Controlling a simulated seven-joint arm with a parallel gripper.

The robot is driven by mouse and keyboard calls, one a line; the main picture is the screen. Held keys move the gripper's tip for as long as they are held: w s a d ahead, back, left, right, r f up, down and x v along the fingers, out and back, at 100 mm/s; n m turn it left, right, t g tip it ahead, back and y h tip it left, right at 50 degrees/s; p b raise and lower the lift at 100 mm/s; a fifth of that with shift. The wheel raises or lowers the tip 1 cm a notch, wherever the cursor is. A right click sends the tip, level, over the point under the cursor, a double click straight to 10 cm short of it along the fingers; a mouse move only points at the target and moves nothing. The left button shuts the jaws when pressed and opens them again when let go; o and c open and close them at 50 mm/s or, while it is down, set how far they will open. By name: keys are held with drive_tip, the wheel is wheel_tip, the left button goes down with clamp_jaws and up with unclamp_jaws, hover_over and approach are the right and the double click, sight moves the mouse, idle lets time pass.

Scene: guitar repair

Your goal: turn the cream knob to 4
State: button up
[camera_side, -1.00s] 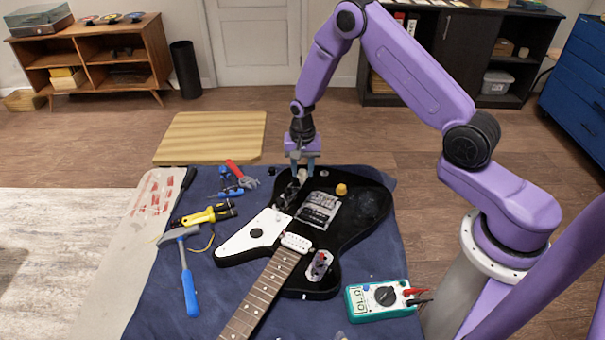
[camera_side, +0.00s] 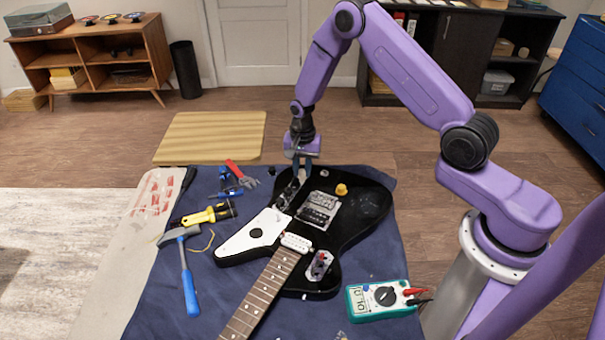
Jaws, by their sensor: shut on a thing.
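The black guitar (camera_side: 350,222) lies on a blue cloth with its neck toward the front. My gripper (camera_side: 301,177) points straight down at the guitar body's far left part, shut on a small pale thing there, which I take to be the cream knob; the fingers hide most of it. Its markings and the number it points to are too small to read. An amber knob (camera_side: 341,189) stands to the right of my gripper, apart from it.
A hammer (camera_side: 188,280), a yellow-handled tool (camera_side: 208,215) and red-handled pliers (camera_side: 241,173) lie left of the guitar. A multimeter (camera_side: 378,300) with leads lies at front right. The blue cloth (camera_side: 160,310) is bare at front left.

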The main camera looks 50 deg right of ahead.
drive_tip(key=m, duration=0.4)
drive_tip(key=shift+m, duration=0.4)
drive_tip(key=m, duration=0.5)
drive_tip(key=o, duration=0.6)
drive_tip(key=shift+r, duration=3.5)
drive_tip(key=shift+r, duration=0.1)
